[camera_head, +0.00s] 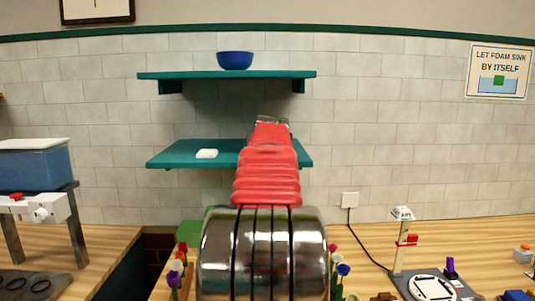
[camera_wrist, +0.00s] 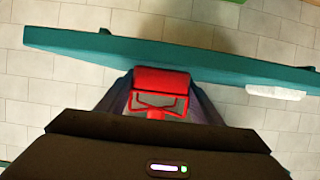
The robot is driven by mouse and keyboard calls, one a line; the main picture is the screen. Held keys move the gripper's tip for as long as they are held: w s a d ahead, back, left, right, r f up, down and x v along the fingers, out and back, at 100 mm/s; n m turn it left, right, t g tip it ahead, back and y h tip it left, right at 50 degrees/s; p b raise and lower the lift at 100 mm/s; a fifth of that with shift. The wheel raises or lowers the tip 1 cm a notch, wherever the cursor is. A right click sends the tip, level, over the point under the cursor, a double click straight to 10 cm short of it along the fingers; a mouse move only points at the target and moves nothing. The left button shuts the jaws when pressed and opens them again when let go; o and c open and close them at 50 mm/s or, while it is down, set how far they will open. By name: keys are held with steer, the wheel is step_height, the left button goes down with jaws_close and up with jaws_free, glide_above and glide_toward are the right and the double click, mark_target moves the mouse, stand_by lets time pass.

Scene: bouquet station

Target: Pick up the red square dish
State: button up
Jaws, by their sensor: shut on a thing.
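The red square dish (camera_wrist: 160,80) shows in the wrist view between the two dark fingers of my gripper (camera_wrist: 158,98), against the edge of the teal lower shelf (camera_wrist: 90,46). My gripper is shut on it. I cannot tell whether the dish still touches the shelf. In the head view my red-sleeved arm reaches up in front of the lower shelf (camera_head: 185,155) and hides the dish; only a small grey part of my gripper (camera_head: 272,119) shows above the sleeve.
A white piece (camera_head: 206,154) lies on the lower shelf to the left of my arm. A blue bowl (camera_head: 235,60) stands on the upper shelf (camera_head: 180,75). Flowers (camera_head: 178,266) and a stand with a white dial (camera_head: 432,288) are on the wooden counter (camera_head: 475,235).

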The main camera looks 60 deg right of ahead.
jaws_close()
steer(key=shift+r, duration=0.2)
step_height(320, 180, up, 10)
steer(key=shift+f, duration=0.15)
stand_by(0.5)
stand_by(1.0)
